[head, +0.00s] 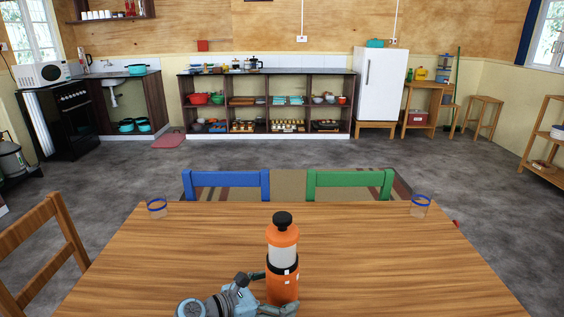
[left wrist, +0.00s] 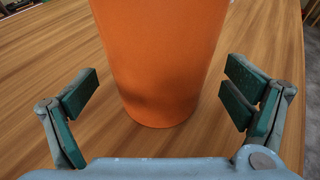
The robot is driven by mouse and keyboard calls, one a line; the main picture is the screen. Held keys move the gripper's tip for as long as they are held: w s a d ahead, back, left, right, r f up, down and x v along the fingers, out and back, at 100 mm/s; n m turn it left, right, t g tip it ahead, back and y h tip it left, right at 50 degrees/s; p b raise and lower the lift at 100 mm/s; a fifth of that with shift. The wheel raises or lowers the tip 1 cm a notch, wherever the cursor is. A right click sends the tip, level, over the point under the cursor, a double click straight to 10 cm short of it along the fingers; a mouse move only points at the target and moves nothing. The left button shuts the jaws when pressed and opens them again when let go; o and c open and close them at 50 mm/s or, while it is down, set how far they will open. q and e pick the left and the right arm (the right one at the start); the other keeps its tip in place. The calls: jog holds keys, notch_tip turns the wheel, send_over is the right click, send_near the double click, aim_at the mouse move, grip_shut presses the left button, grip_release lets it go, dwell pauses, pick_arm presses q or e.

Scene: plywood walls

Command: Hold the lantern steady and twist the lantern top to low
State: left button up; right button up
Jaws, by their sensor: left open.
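The lantern (head: 283,262) stands upright on the wooden table, near its front edge. It has an orange body, a pale clear middle band and an orange upper part with a black knob, the lantern top (head: 283,222). My left gripper (head: 272,291) is at the lower left of the lantern, low over the table. In the left wrist view, its open fingers (left wrist: 160,98) stand on either side of the orange lantern base (left wrist: 160,70), with gaps on both sides. The top is out of the left wrist view. My right gripper is not in view.
The wooden table (head: 180,245) is mostly bare around the lantern. A blue chair (head: 226,184) and a green chair (head: 349,184) stand behind the table.

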pick_arm(q)
jog(key=shift+w+d, duration=0.1)
jog(key=shift+d, duration=0.1)
jog(key=shift+c, duration=0.6)
jog(key=c, duration=1.3)
